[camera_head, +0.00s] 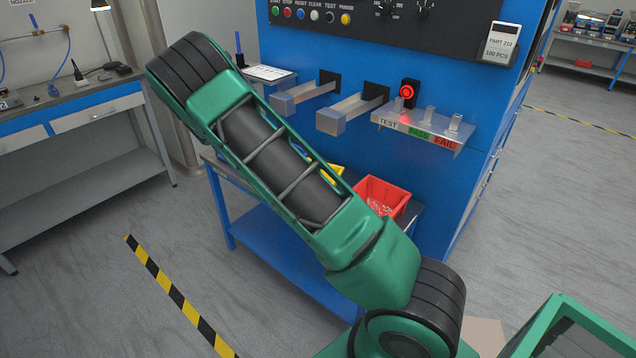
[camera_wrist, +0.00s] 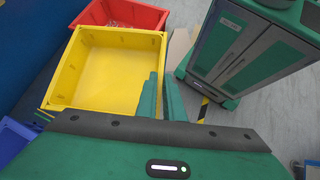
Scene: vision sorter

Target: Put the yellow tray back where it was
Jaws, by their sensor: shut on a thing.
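The yellow tray (camera_wrist: 108,78) fills the left middle of the wrist view. It looks empty. My gripper (camera_wrist: 162,88) is shut on the tray's right wall, one green finger on each side of it. In the head view only slivers of the yellow tray (camera_head: 335,170) show behind my arm, beside the red bin and by the blue bench. My gripper is hidden behind my arm there. I cannot tell whether the tray rests on the bench top or is held just above it.
A red bin (camera_head: 398,196) with small pale parts stands right of the tray on the blue bench (camera_head: 262,232). A blue bin (camera_wrist: 12,137) shows at the wrist view's left edge. The blue machine's metal chutes (camera_head: 350,108) and labelled shelf (camera_head: 440,139) jut out above the bench.

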